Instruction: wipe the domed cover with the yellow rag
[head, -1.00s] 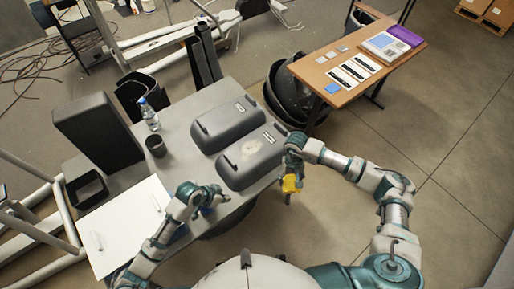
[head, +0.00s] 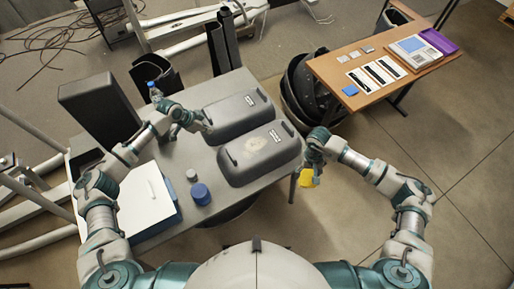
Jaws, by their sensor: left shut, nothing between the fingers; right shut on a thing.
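Two dark grey domed covers lie side by side on the grey table. The nearer domed cover (head: 262,152) has a pale dusty smudge on its top and a label at its right end. The farther domed cover (head: 236,114) shows no such smudge. My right gripper (head: 312,168) is shut on the yellow rag (head: 308,179), which hangs below it just off the table's right edge, beside the nearer cover and apart from it. My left gripper (head: 207,127) is shut and empty, close to the left end of the farther cover; I cannot tell whether they touch.
A blue-lidded jar (head: 201,193), a small grey-lidded jar (head: 191,175) and a white board (head: 150,195) are on the left of the table (head: 232,200). A water bottle (head: 155,92) stands behind my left arm. A wooden table (head: 335,72) with cards stands at the right.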

